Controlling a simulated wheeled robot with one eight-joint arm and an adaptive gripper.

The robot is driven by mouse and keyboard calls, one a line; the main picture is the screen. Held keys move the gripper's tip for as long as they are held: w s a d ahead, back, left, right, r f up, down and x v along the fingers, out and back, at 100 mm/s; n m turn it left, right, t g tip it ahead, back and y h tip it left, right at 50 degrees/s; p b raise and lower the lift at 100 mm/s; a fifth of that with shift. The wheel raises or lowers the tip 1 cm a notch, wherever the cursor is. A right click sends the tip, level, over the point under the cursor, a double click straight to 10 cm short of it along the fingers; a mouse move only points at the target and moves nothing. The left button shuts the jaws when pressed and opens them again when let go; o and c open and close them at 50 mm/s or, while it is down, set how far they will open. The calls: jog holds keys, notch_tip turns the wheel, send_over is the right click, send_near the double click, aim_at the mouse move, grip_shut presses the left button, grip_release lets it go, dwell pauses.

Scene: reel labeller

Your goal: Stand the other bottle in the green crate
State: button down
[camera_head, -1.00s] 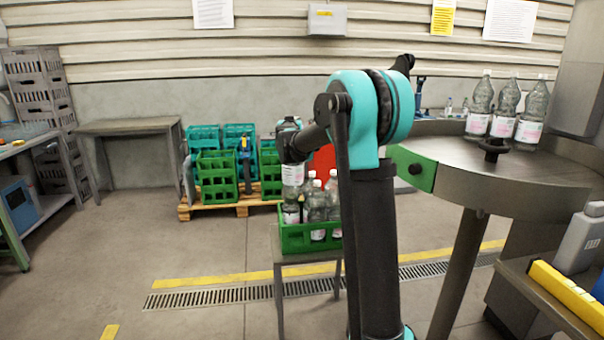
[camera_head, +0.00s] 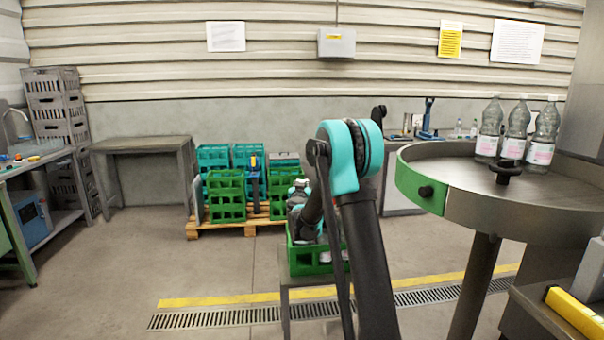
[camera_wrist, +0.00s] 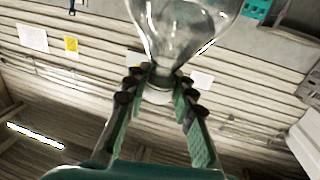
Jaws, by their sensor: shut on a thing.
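In the wrist view, my gripper (camera_wrist: 154,80) is shut on the neck of a clear bottle (camera_wrist: 185,25). Its cap points toward my palm and its body runs out of the top edge. The green crate (camera_head: 304,268) stands on a small stand in the head view. My wrist and gripper are down over the crate, and they hide the held bottle there. A pale label shows just inside the crate's right part, but the other bottles in it are mostly hidden. I cannot tell whether the held bottle touches the crate floor.
Three labelled bottles (camera_head: 517,135) stand on the round metal table (camera_head: 440,165) at right. Green and teal crates (camera_head: 226,195) are stacked on a wooden pallet behind. A bare grey table (camera_head: 140,144) stands at the back left. The floor left of the stand is clear.

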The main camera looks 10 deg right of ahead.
jog(key=shift+f, duration=5.2)
jog(key=c, duration=1.3)
grip_release()
jog(key=shift+o, duration=0.2)
